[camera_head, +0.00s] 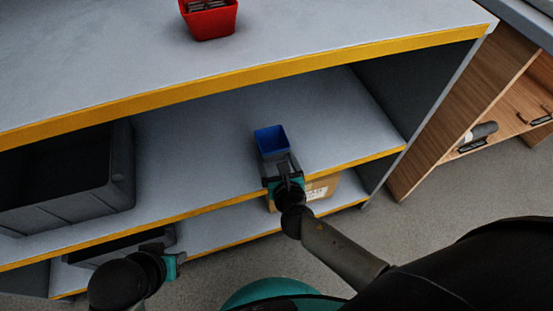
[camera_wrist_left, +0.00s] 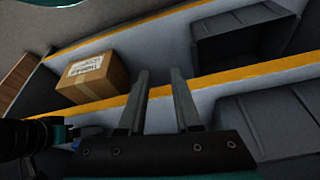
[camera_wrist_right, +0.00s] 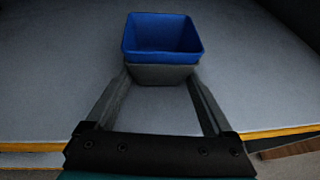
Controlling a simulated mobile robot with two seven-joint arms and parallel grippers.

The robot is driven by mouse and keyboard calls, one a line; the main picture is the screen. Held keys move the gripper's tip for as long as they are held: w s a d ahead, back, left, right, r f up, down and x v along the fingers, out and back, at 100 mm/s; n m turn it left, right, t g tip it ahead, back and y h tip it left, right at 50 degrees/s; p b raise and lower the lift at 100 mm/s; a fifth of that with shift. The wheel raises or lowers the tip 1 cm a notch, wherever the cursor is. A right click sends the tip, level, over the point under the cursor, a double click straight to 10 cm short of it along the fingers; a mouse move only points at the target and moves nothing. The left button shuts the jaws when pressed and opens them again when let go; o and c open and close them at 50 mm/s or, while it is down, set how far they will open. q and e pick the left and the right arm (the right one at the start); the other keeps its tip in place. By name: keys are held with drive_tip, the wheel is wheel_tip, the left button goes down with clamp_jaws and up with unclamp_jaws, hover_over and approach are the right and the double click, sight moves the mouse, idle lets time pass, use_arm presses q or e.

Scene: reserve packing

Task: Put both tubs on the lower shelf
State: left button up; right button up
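A blue tub (camera_head: 270,140) is upright and looks empty at the middle shelf level. It also shows in the right wrist view (camera_wrist_right: 160,38). A grey tapered part (camera_wrist_right: 162,75) is directly below its rim; I cannot tell whether this is a separate piece. My right gripper (camera_wrist_right: 160,80) has its fingers spread on either side of the grey part, their tips partly hidden; I cannot tell whether they press on it. A red tub (camera_head: 210,22) with grey items inside stands on the top shelf. My left gripper (camera_wrist_left: 160,75) is open and empty in front of the shelving.
A dark grey crate (camera_head: 70,190) fills the left of the middle shelf (camera_head: 190,150). Another crate (camera_wrist_left: 240,45) and a cardboard box (camera_wrist_left: 93,75) are on the bottom level. Yellow edges (camera_head: 250,75) front the shelves. The middle shelf is clear between crate and blue tub.

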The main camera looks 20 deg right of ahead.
drive_tip(key=shift+o, duration=0.9)
drive_tip(key=shift+r, duration=0.1)
